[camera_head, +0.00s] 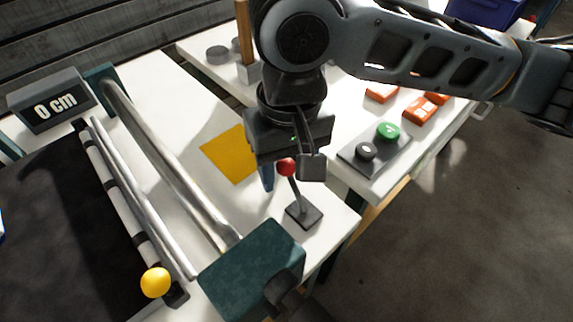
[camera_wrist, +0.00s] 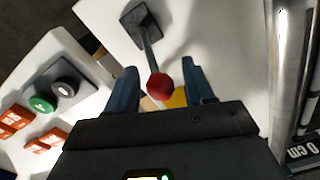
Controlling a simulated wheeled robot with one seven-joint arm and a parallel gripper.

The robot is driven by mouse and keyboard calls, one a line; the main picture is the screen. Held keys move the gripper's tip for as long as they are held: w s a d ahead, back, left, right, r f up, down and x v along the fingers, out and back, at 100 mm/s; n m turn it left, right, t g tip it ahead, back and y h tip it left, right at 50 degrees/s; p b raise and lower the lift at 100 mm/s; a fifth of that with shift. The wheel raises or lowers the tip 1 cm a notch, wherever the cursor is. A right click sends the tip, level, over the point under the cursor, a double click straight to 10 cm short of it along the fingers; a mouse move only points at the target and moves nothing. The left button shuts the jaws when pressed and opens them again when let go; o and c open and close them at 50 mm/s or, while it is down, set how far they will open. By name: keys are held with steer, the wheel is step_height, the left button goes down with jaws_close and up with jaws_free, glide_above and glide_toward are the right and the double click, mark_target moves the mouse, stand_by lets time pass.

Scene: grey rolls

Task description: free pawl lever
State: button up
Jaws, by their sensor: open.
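The pawl lever is a thin dark stick with a red ball knob (camera_head: 285,167) on a square dark base (camera_head: 304,214), at the front of the white table. It leans in the head view. In the wrist view the red knob (camera_wrist: 160,86) lies between the two blue fingers of my gripper (camera_wrist: 161,83), with space on both sides. My gripper (camera_head: 277,178) is open and empty, pointing down at the knob. Whether a finger touches the knob cannot be told; part of the fingers is hidden in the head view.
A teal block (camera_head: 250,268) with metal bars stands left of the lever. A yellow ball (camera_head: 155,282), a "0 cm" display (camera_head: 52,100) and a yellow square (camera_head: 230,154) are left. A button box (camera_head: 375,150) with green and black buttons and orange blocks (camera_head: 420,109) are right.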

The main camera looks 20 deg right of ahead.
steer(key=shift+c, duration=0.3)
jaws_close()
stand_by(0.3)
